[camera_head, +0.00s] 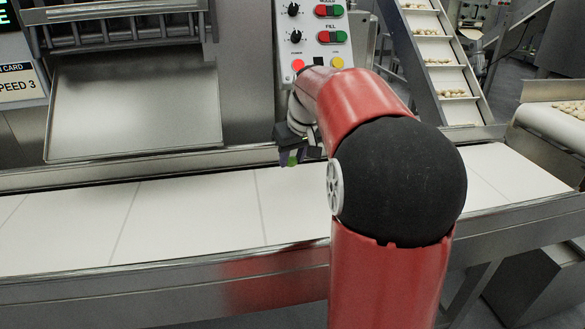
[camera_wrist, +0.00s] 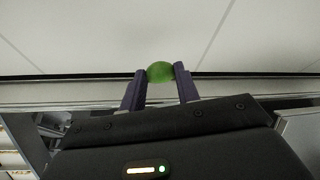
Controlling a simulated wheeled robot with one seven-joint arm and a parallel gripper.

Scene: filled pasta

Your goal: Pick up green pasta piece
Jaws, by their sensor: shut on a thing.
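The green pasta piece (camera_wrist: 160,72) is small and rounded. In the wrist view it sits between the two fingertips of my gripper (camera_wrist: 160,75), which touch it on both sides. My gripper is shut on it. My red and black arm hides part of the belt on the right. I cannot tell the exact height of the piece above the belt.
The white conveyor belt (camera_head: 200,215) is clear where it shows. A metal machine with a sloping plate (camera_head: 135,105) stands behind it on the left. A control panel (camera_head: 325,40) with coloured buttons rises behind my gripper. A stepped conveyor (camera_head: 437,60) with pasta stands behind right.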

